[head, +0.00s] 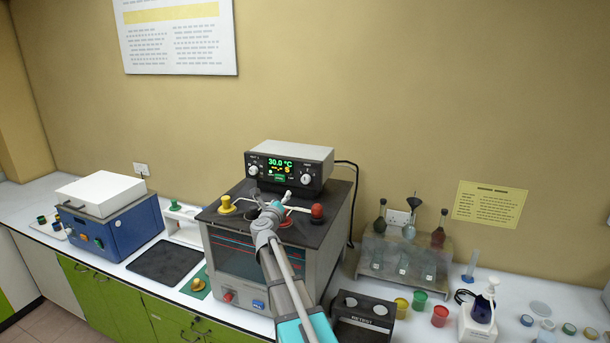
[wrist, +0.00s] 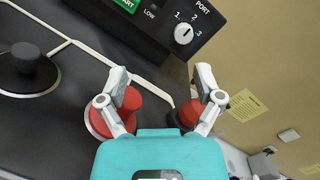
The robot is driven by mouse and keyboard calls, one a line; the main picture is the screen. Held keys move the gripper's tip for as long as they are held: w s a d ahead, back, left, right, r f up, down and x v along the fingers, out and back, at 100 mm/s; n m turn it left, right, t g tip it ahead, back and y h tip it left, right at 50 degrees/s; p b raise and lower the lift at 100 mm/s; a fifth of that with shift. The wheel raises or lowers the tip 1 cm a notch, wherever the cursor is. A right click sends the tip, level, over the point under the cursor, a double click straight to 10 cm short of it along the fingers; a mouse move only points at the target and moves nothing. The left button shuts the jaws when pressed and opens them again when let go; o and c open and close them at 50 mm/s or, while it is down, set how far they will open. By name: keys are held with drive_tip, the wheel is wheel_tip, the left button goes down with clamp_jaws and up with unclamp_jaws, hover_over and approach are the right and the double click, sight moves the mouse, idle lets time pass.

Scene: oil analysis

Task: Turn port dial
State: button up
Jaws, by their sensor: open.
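The port dial is a small round white knob on the black control box front; it shows at the top of the wrist view (wrist: 184,33) and at the box's right end in the head view (head: 306,178). Marks 1, 2 and 3 and the word PORT surround it. Its exact pointer setting is hard to read. My gripper (wrist: 162,82) is open and empty, its fingers spread below and apart from the dial. In the head view my gripper (head: 272,208) is over the dark top of the bath, in front of the control box.
Red knobs (wrist: 188,114) stand under my fingers on the dark top, and a black knob (wrist: 28,65) is at left. A yellow knob (head: 226,205) stands at the top's left side. A glassware rack (head: 400,258) and small jars stand to the right.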

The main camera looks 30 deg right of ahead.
sight(305, 181)
drive_tip(key=d+m+g, duration=0.1)
drive_tip(key=s+d+m+g+h, duration=0.1)
drive_tip(key=d+m, duration=0.1)
drive_tip(key=shift+s+d+r+m+g+h+p, duration=0.15)
drive_tip(key=shift+m+g+h+p, duration=0.15)
drive_tip(key=shift+p, duration=0.05)
drive_tip(key=shift+d, duration=0.1)
drive_tip(key=x, duration=1.3)
drive_tip(key=shift+w+d, duration=0.2)
drive_tip(key=shift+w, duration=0.1)
drive_tip(key=c, duration=1.1)
